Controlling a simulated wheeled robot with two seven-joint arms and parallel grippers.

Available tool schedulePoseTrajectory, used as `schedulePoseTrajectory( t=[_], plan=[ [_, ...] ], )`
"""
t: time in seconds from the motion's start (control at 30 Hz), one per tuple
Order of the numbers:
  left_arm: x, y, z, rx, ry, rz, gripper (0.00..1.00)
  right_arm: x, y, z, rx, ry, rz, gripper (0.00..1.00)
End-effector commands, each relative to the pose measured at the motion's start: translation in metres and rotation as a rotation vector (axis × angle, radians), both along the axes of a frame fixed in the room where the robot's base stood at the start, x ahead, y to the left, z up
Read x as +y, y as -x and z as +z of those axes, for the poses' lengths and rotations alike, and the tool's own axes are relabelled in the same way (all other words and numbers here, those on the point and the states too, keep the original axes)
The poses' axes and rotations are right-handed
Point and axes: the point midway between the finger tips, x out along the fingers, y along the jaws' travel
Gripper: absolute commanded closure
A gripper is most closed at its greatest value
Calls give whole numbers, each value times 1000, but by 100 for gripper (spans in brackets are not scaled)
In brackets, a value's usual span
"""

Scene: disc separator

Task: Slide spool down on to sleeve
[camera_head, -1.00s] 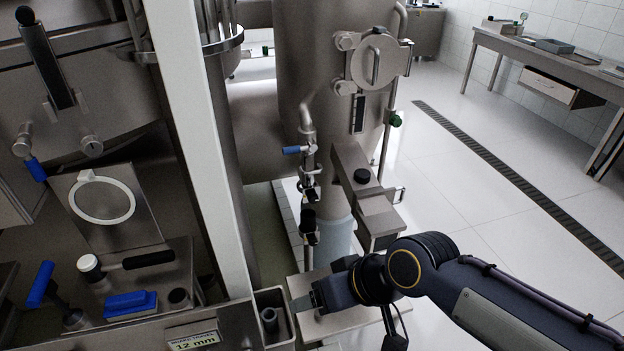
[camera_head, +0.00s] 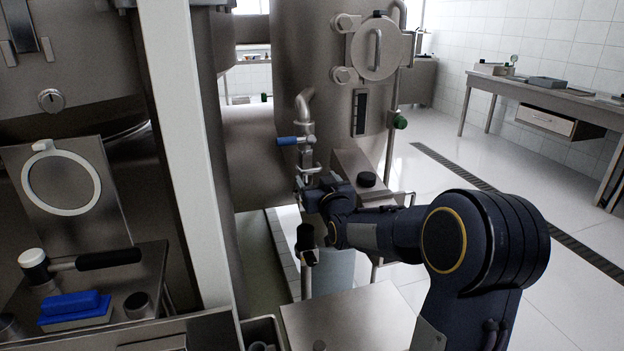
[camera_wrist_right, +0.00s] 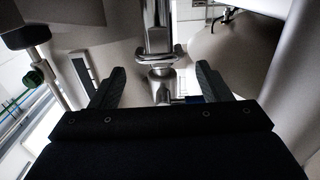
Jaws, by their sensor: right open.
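A vertical metal pipe line (camera_head: 305,158) with a blue-handled valve (camera_head: 290,141) comes down in front of the large steel vessel. I cannot tell which of its pieces is the spool and which the sleeve. My right gripper (camera_head: 306,192) is at this line, below the blue handle, and hides part of it. A black piece (camera_head: 305,238) of the line shows below the gripper. In the right wrist view my gripper (camera_wrist_right: 159,82) is open, with a finger on each side of a shiny metal fitting (camera_wrist_right: 161,74) and clamp. Contact cannot be told. My left gripper is out of view.
The steel vessel (camera_head: 318,65) stands close behind the line. A steel box with a black knob (camera_head: 367,180) juts out beside my right wrist. A white post (camera_head: 193,170) stands to the left. A flat steel surface (camera_head: 355,318) lies below. A bench (camera_head: 540,92) is far right.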

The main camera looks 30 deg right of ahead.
Motion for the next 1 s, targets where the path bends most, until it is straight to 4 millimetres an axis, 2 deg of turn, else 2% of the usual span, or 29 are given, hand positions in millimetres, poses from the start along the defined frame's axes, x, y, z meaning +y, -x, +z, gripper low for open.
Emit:
schedulePoseTrajectory(
  t=[0.1, 0.3, 0.63, 1.0],
  plan=[
    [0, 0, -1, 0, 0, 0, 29, -6, -19, -1, 1, 3, 1, 29],
    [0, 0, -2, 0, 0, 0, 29, -12, -39, 0, 1, -1, 0, 29],
    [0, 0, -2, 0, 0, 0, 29, -13, -43, 0, 1, -3, 1, 29],
    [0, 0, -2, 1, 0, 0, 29, -12, -43, 0, 1, -3, 2, 78]
  ],
)
